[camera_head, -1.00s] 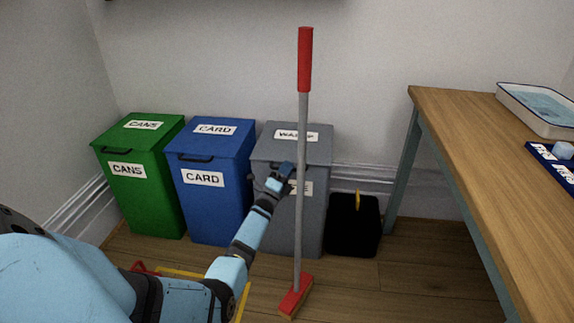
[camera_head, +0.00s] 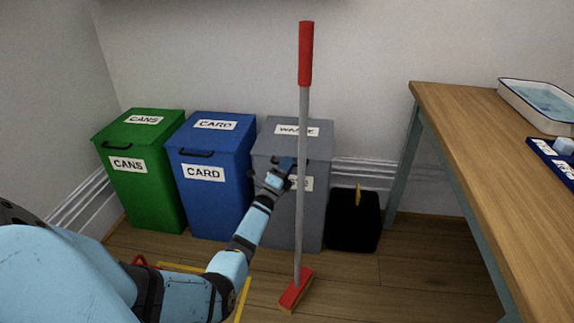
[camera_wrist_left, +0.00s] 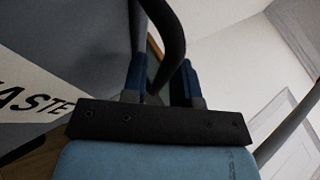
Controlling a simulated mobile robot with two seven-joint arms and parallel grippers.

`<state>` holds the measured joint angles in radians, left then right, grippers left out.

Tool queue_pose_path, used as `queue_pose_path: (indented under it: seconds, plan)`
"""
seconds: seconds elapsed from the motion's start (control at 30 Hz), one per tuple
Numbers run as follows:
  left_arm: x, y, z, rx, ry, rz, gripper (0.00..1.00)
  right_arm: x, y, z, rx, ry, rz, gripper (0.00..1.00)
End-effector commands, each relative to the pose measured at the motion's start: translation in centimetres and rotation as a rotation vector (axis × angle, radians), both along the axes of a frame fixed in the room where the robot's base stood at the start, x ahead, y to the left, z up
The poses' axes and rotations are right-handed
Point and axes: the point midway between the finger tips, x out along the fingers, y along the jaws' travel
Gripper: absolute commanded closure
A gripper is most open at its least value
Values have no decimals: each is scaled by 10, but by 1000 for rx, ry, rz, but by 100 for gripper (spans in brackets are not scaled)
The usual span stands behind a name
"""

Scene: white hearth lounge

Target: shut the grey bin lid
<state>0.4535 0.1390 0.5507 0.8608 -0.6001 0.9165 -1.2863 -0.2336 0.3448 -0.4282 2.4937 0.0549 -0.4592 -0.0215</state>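The grey bin (camera_head: 280,205), labelled WASTE, stands against the wall at the right end of the row of bins. Its lid (camera_head: 283,146) lies flat, or nearly so, on top in the head view; I see no clear gap under it. My left gripper (camera_head: 283,170) is at the bin's upper front, by the lid's front edge. In the left wrist view a dark curved handle (camera_wrist_left: 174,40) passes between the two blue fingers (camera_wrist_left: 160,82). I cannot tell whether they press on it. The lid's handle is hidden in the head view. My right gripper is not in view.
A red broom (camera_head: 302,150) stands upright in front of the grey bin. Blue (camera_head: 212,210) and green (camera_head: 150,200) bins stand to the left. A black container (camera_head: 352,225) is to the right, then a wooden table (camera_head: 480,150). Some floor between broom and table is clear.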

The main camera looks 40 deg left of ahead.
Motion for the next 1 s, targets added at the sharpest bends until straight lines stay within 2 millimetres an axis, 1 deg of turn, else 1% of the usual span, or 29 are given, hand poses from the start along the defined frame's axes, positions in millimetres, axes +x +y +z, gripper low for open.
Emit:
queue_pose_path:
  seconds: [0.03, 0.27, 0.4, 0.5, 0.63, 1.0]
  plan:
    - [-4, 0, -5, -3, 9, 2, 63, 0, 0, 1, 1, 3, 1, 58]
    - [-35, -2, -20, -1, 6, 1, 63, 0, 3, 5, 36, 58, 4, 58]
    - [-53, -4, -31, -1, 3, 1, 63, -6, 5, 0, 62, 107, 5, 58]
    - [-60, -5, -36, 0, 2, 2, 63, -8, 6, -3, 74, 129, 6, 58]
    - [-64, -5, -38, 1, -1, 1, 63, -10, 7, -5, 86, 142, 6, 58]
    - [-64, -5, -38, 1, -1, 1, 63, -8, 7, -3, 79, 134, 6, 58]
